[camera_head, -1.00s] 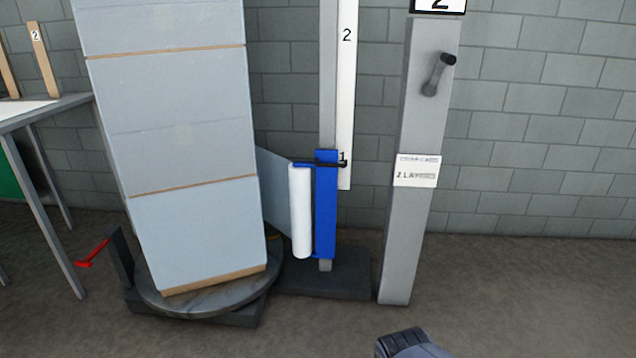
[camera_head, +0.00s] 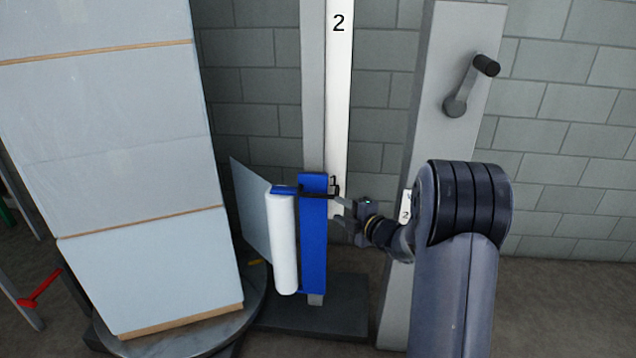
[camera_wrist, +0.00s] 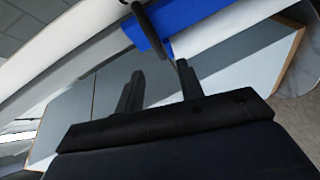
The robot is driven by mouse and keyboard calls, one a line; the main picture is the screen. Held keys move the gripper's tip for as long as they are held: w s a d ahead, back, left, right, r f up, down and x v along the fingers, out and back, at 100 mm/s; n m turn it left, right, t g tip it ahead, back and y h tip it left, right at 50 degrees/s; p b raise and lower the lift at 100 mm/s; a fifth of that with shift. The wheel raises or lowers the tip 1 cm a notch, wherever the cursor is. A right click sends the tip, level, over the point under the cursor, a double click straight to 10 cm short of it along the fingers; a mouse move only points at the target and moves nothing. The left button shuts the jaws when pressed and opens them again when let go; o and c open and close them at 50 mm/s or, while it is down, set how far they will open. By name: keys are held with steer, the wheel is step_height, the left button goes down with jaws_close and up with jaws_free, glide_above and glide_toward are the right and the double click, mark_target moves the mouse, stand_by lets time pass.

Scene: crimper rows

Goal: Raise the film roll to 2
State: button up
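The white film roll (camera_head: 284,243) hangs upright on a blue carriage (camera_head: 313,240) on a grey mast (camera_head: 313,90). A white scale (camera_head: 339,110) beside the mast bears 1 and 2; the carriage's top is about level with 1. A black handle (camera_head: 334,190) sticks out to the right from the carriage top. My gripper (camera_head: 341,210) is just right of and slightly below this handle. In the wrist view its two fingers (camera_wrist: 158,82) are apart with nothing between them, and the black handle (camera_wrist: 150,28) and blue carriage (camera_wrist: 185,14) lie beyond the tips.
A tall wrapped stack (camera_head: 120,170) stands on a round turntable (camera_head: 222,345) at left, with a red lever (camera_head: 40,287) nearby. A grey post (camera_head: 452,60) with a crank (camera_head: 470,85) stands right of the mast, partly behind my arm. A brick wall closes the back.

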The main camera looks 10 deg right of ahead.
mark_target(319, 197)
steer(key=shift+n+y, duration=0.3)
steer(key=b+x, duration=0.2)
steer(key=x, duration=0.9)
steer(key=shift+w, duration=0.35)
steer(key=shift+c, duration=0.6)
jaws_close()
